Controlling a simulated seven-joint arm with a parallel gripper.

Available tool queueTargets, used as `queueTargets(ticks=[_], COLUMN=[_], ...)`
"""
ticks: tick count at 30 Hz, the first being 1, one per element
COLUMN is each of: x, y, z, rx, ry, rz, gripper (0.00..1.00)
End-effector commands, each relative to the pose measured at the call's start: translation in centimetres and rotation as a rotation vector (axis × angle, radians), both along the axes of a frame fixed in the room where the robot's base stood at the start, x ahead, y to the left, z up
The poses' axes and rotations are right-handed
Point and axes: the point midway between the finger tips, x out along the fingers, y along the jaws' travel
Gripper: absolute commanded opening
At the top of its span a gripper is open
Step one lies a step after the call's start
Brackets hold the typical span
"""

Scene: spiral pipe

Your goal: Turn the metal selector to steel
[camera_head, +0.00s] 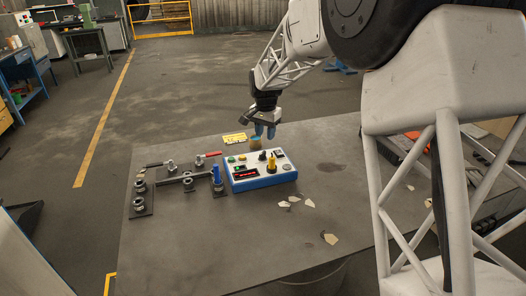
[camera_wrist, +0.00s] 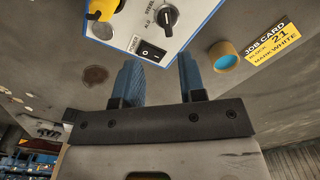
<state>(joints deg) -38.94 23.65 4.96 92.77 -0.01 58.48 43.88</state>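The control box (camera_head: 262,179) is white on top with blue sides and stands on the grey table. Its metal selector, a small dark round knob (camera_wrist: 167,17), shows at the top of the wrist view beside a "STEEL" label and a shorter label. I cannot clearly tell which label its pointer marks. My gripper (camera_head: 264,131) hangs just behind the box's back edge, fingers down. In the wrist view my gripper's blue fingers (camera_wrist: 159,72) are apart with nothing between them, short of the knob and apart from it.
A black power switch (camera_wrist: 151,52) lies between my fingers and the knob. A yellow lever (camera_head: 271,164) stands up from the box. A blue-and-orange round object (camera_wrist: 223,56) and a yellow job card (camera_wrist: 270,43) lie nearby. A pipe fixture (camera_head: 187,183) stands left of the box.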

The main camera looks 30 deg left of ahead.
Motion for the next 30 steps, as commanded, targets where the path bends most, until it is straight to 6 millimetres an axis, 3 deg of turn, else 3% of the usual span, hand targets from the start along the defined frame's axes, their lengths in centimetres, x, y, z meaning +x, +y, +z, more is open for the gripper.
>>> queueTargets(ticks=[5,19,30], x=[0.1,0.1,0.0], y=[1.1,1.1,1.0], z=[-0.5,-0.9,-4.3], rx=[-0.001,-0.002,-0.002], ry=[0.001,0.002,0.002], rz=[-0.001,-0.001,-0.001], gripper=[0.37,0.37,0.37])
